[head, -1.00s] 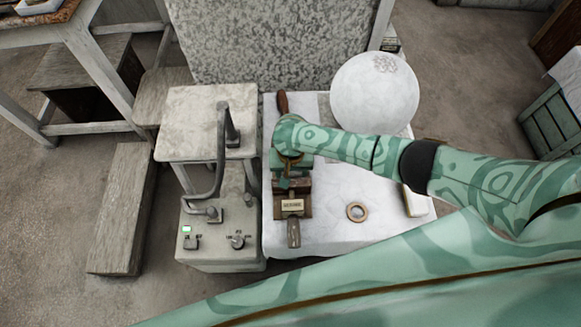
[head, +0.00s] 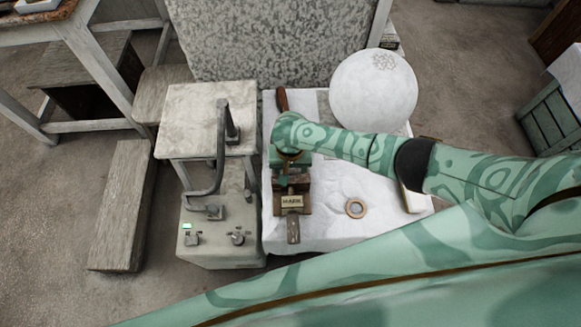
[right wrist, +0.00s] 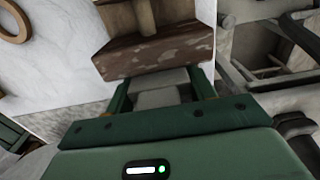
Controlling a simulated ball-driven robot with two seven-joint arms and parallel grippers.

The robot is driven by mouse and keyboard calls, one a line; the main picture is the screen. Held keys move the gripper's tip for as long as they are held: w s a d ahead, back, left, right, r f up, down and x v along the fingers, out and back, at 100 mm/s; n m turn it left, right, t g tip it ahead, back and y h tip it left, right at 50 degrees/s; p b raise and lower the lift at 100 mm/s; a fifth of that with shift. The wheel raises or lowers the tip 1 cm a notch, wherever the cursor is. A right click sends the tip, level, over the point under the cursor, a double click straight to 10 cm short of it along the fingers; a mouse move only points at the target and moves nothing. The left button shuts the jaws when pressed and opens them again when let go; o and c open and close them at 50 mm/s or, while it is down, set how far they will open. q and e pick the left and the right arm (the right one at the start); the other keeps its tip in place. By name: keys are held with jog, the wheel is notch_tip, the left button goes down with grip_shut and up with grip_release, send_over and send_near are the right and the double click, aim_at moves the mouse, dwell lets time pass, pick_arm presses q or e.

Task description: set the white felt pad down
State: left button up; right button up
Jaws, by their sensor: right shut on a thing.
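My right gripper (head: 291,180) is over the left part of the white-topped table (head: 335,228), pointing down at the wooden block with a "MARK" label (head: 292,202). In the right wrist view, my right gripper (right wrist: 161,92) is shut on a pale grey-white piece, which I take for the white felt pad (right wrist: 160,78). The pad sits between the two green fingers, close against the brown wooden block (right wrist: 155,55); I cannot tell whether they touch. In the head view the pad is hidden by my gripper and arm. My left gripper is not in view.
A large white plaster sphere (head: 374,92) stands behind my right forearm. A brass-coloured ring (head: 356,208) lies to the right of the block. A grey machine with a bent handle (head: 220,240) stands left of the table. Bare cloth lies around the ring.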

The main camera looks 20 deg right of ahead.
jog(key=shift+p, duration=0.3)
dwell(0.4)
jog(key=shift+f+b, duration=0.35)
jog(key=shift+f, duration=0.35)
dwell(0.4)
jog(key=o, duration=1.1)
jog(key=shift+c, duration=0.2)
jog(key=shift+r, duration=0.1)
jog(key=shift+r+p, duration=1.95)
jog(key=shift+p, duration=0.15)
